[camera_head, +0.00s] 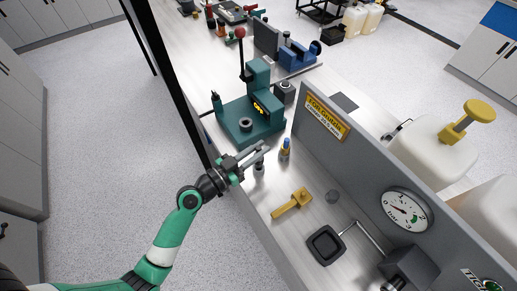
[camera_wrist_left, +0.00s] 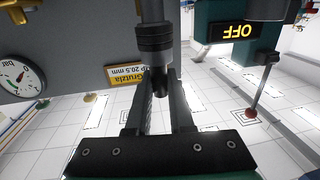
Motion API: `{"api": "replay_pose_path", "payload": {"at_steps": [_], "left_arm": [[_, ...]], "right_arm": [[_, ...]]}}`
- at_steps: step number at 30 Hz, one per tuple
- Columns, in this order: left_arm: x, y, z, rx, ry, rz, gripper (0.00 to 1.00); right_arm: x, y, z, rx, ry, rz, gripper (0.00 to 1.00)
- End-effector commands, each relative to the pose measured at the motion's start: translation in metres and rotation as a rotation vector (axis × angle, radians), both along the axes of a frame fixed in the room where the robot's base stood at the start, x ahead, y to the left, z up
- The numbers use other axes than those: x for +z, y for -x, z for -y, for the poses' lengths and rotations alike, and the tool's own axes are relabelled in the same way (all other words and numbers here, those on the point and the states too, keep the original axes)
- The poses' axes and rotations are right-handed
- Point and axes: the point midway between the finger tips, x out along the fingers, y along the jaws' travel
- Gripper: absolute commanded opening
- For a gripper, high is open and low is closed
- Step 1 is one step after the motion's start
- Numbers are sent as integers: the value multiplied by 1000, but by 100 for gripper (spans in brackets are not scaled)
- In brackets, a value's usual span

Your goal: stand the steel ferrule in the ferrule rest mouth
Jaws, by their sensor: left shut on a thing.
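My left gripper (camera_head: 264,148) is shut on a dark and steel cylinder, likely the steel ferrule (camera_head: 259,166), which shows below the fingers above the bench. In the left wrist view, which looks upside down, the fingers (camera_wrist_left: 160,95) close around the narrow end of the cylinder (camera_wrist_left: 155,40). Its wider part runs out of the top of the picture. I cannot tell whether its lower end touches anything. A dark ring with an open middle (camera_head: 246,125) sits on the teal base, left of and beyond the gripper. I cannot tell whether it is the ferrule rest mouth. My right gripper is not in view.
The teal machine (camera_head: 259,80) with an OFF display stands beyond the gripper. A yellow tool (camera_head: 292,203) and a dark square tray (camera_head: 326,245) lie nearer. A grey gauge panel (camera_head: 350,160) walls the right side.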

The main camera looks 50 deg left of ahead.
Motion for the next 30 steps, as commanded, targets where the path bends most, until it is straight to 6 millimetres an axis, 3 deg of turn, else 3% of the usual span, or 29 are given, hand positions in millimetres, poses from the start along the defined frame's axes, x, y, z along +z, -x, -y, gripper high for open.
{"api": "replay_pose_path", "payload": {"at_steps": [30], "left_arm": [[0,0,0,0,0,1,0]], "right_arm": [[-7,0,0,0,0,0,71]]}}
